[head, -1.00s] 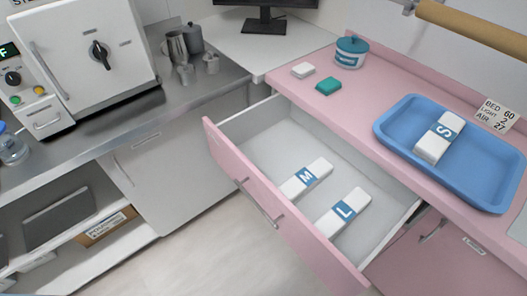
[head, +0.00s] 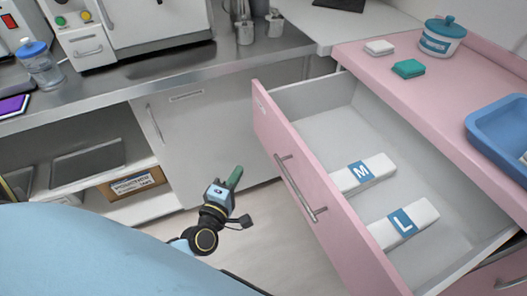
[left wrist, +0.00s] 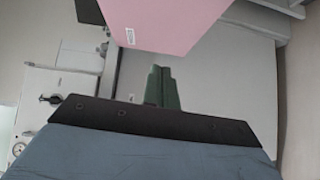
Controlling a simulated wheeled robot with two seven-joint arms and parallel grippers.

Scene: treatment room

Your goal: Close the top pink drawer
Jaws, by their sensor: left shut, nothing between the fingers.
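The top pink drawer (head: 292,185) stands pulled well out of the pink cabinet in the head view. Its front has a long metal handle (head: 300,190). Inside lie a white pack marked M (head: 377,168) and a white pack marked L (head: 423,212). My left gripper (head: 236,173) is left of the drawer front, apart from it, above the floor, with its green fingers shut and empty. In the left wrist view the fingers (left wrist: 161,85) are together, and a pink panel (left wrist: 165,22) shows beyond them. My right gripper is not in view.
A blue tray (head: 487,128), a teal-lidded jar (head: 441,40), a white block (head: 379,47) and a teal block (head: 408,68) are on the pink top. A steel counter (head: 150,70) runs along the left. Open floor lies between the drawer and the lower shelves.

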